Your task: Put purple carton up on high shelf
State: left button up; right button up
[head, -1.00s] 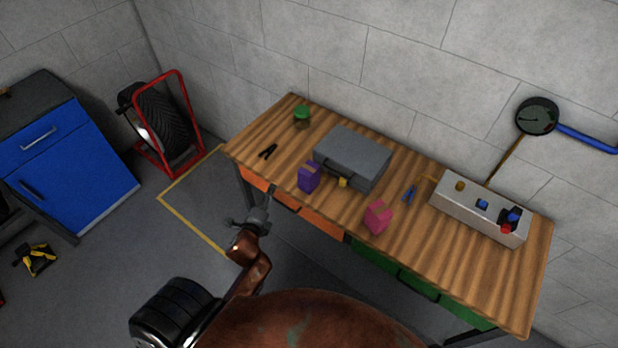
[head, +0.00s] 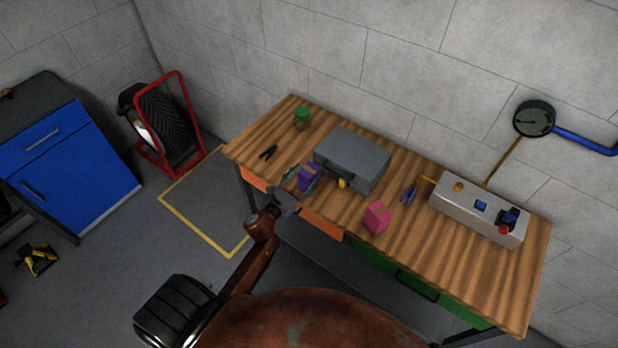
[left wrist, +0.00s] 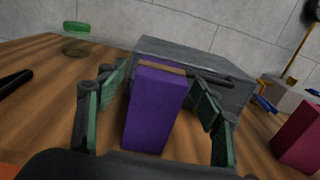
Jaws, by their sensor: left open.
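The purple carton (head: 309,178) stands upright on the wooden workbench (head: 470,265), in front of the grey case. In the left wrist view the purple carton (left wrist: 157,108) is between the two green-padded fingers of my left gripper (left wrist: 158,108). The fingers are open, one on each side, with a visible gap at least on the right. In the head view my left gripper (head: 301,180) reaches in over the bench's front edge and partly covers the carton. My right gripper is not in view. No high shelf shows in these frames.
The grey case (head: 352,158) stands right behind the carton, with a small yellow object (head: 342,183) at its front. A pink carton (head: 377,217), blue pliers (head: 409,194), black pliers (head: 268,152), a green-lidded jar (head: 303,119) and a control box (head: 478,207) are also on the bench.

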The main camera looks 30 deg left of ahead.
pick_arm(q)
jog(key=shift+w+d, duration=0.1)
jog(key=shift+w, duration=1.05)
jog(key=c, duration=1.3)
jog(key=shift+r, duration=0.1)
jog(key=shift+c, duration=0.2)
